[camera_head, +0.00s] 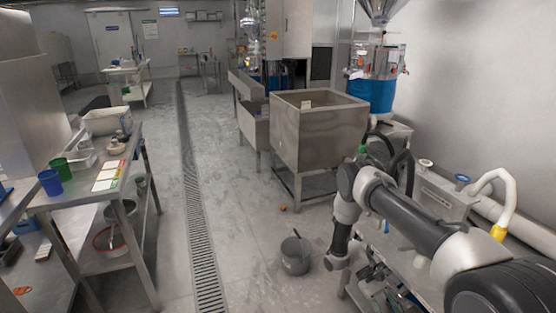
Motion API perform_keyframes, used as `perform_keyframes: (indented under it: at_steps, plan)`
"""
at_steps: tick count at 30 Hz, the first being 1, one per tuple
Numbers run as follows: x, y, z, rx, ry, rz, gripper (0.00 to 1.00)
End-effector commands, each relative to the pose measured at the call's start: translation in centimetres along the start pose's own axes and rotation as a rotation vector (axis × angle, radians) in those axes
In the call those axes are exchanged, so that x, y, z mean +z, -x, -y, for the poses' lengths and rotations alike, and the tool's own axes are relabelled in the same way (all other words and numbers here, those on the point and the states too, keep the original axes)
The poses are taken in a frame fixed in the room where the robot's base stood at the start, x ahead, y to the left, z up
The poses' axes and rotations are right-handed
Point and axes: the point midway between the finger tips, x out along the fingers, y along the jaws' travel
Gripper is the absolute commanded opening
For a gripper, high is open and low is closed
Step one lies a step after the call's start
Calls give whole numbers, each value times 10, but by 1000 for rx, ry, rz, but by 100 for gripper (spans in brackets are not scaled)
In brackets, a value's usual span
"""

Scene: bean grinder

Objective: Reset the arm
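My arm reaches in from the lower right, bends at its elbow near the middle right, and points down towards the floor. My gripper (376,288) seems to be at the low end of the arm, near the bottom edge, among dark and metallic parts. Its fingers are too small and cluttered to make out, and I cannot tell whether it holds anything. A grey metal pot (295,258) stands on the floor left of the arm's low end, apart from it.
A steel table (100,195) with cups, trays and cards stands at the left. A large steel bin (318,130) on legs and a blue grinder machine (373,92) stand beyond the arm. White pipework (500,190) runs close on the right. The floor around the drain grate (195,210) is clear.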

Motion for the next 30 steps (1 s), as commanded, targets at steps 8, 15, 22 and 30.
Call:
perform_keyframes:
  at_steps: [8,15,22,30]
  plan:
    - [86,77,-28,-123,53,-151,35]
    - [192,140,-62,-227,66,-358,35]
    - [296,168,-87,-306,51,-574,35]
    - [406,166,-103,-379,2,-841,35]
